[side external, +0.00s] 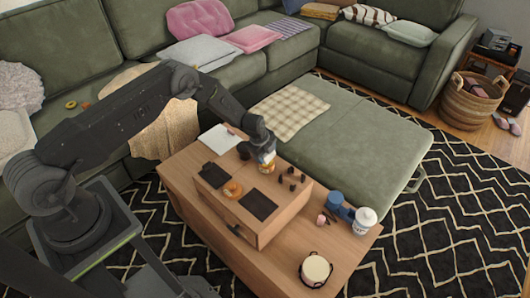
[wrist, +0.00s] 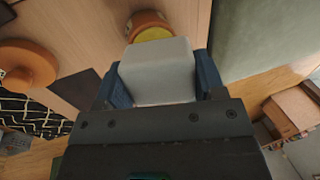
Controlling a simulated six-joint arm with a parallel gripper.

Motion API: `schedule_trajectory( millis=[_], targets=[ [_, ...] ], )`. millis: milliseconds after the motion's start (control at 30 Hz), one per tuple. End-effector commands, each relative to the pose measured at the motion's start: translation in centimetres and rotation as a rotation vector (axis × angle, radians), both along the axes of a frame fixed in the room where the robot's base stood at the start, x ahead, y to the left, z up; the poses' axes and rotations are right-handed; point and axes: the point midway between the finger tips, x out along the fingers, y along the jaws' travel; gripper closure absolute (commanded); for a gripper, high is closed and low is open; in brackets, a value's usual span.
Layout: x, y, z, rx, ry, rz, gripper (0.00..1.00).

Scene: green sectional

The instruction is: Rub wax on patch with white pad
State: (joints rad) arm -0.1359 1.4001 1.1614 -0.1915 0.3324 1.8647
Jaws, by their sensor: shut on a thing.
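My gripper (wrist: 155,75) is shut on a white pad (wrist: 158,68), a pale block held between its blue fingers. In the side view my gripper (side external: 264,152) is over the right back part of a wooden box top. A small orange-rimmed pot with yellow wax (wrist: 152,27) is just beyond the pad in the wrist view; the pad hides part of it. I cannot tell whether pad and wax touch. Two dark flat patches lie on the box top, one near the front (side external: 258,204) and one at the left (side external: 214,174). I cannot tell which is the task's patch.
An orange round object (side external: 232,190) sits between the dark patches.

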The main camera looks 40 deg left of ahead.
Motion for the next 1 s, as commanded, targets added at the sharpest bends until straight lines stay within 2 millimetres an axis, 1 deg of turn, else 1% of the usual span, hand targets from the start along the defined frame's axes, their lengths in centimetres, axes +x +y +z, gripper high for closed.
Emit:
schedule_trajectory(
  millis=[1000],
  targets=[
    [0.0, 0.0, -1.2, 0.0, -0.001, 0.0, 0.56]
  ],
)
